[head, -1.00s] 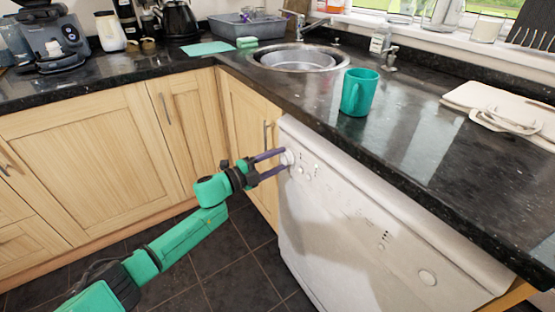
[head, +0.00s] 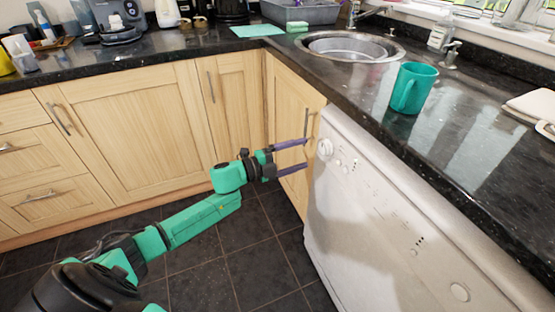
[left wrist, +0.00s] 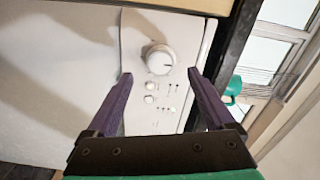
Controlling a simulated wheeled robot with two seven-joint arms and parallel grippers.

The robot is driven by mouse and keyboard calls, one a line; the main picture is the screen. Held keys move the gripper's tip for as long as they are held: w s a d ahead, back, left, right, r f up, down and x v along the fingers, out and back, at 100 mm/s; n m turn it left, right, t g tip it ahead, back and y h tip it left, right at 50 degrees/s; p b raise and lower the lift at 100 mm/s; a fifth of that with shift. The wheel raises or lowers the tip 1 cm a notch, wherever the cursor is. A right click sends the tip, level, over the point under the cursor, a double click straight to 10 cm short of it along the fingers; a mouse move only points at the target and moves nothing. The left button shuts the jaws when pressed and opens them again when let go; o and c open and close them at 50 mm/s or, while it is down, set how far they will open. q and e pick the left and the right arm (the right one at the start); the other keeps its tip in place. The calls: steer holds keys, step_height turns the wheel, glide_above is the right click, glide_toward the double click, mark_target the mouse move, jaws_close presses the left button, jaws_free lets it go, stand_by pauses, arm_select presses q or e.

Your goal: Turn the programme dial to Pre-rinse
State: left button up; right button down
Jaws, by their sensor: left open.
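The programme dial (head: 325,147) is a round white knob at the upper left end of the white dishwasher's (head: 385,225) front. In the left wrist view the dial (left wrist: 159,59) shows face on, with a dark pointer mark towards its right side. The programme labels are too small to read. My left gripper (head: 307,154) is open and empty, with its two purple fingers pointing at the dial and a gap between them and it. In the left wrist view the fingers (left wrist: 160,75) stand apart on either side below the dial. My right gripper is not in view.
Small buttons (left wrist: 150,92) sit beside the dial on the panel. The dark granite worktop (head: 360,95) overhangs the dishwasher, with a teal mug (head: 412,88) near its edge. A cupboard door handle (head: 307,125) is close to the fingers. The tiled floor is clear.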

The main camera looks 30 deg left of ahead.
arm_select(q)
steer(key=v, duration=0.9)
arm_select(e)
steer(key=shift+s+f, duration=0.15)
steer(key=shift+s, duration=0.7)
